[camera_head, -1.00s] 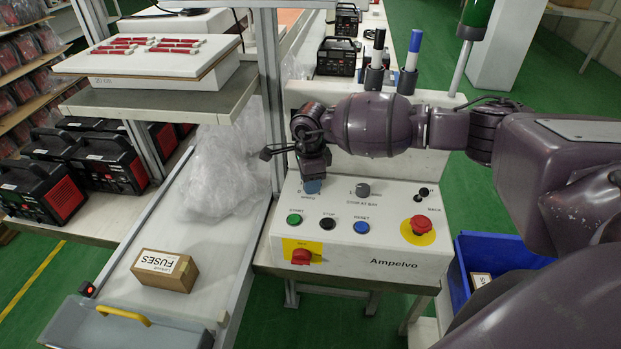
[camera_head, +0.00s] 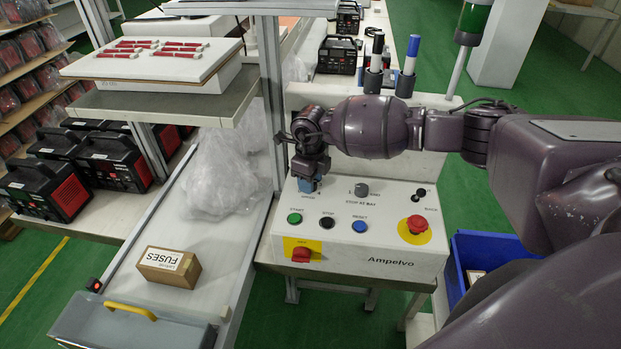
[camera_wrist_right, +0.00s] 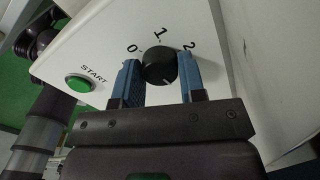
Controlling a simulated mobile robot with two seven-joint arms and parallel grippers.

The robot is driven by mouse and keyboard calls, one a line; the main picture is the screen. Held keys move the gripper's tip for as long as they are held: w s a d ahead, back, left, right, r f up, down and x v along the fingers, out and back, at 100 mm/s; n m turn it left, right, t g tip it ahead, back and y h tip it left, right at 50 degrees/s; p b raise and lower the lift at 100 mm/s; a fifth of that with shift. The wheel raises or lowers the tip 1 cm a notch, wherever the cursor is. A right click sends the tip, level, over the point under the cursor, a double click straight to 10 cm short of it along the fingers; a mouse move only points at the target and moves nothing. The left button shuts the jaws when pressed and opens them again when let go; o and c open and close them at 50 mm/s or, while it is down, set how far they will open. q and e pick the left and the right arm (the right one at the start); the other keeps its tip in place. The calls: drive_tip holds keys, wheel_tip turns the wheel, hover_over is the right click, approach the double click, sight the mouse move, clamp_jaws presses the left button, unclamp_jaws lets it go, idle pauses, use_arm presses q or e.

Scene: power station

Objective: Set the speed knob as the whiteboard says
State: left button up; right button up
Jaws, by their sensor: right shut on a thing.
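The white control box (camera_head: 390,262) marked Ampelvo stands in front of me. My right gripper (camera_head: 307,186) is at its upper left, over the place of the speed knob, which it hides in the head view. In the right wrist view the black speed knob (camera_wrist_right: 158,68) sits between the two blue fingers, under the marks 0, 1 and 2. The fingers are shut on it. A small pale mark shows on the knob's near lower side; I cannot tell surely which number the knob is set to. No whiteboard is in view. My left gripper is not in view.
A second knob (camera_head: 361,190) sits right of my gripper. Green start (camera_head: 294,218), black stop (camera_head: 327,222) and blue reset (camera_head: 360,226) buttons lie below. A red mushroom button (camera_head: 417,224) is at right. A metal post (camera_head: 270,100) stands close left of my gripper.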

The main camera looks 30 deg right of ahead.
idle(0.3)
drive_tip(key=o, duration=0.9)
wheel_tip(320, 180, up, 11)
drive_tip(key=shift+f, duration=0.1)
idle(0.5)
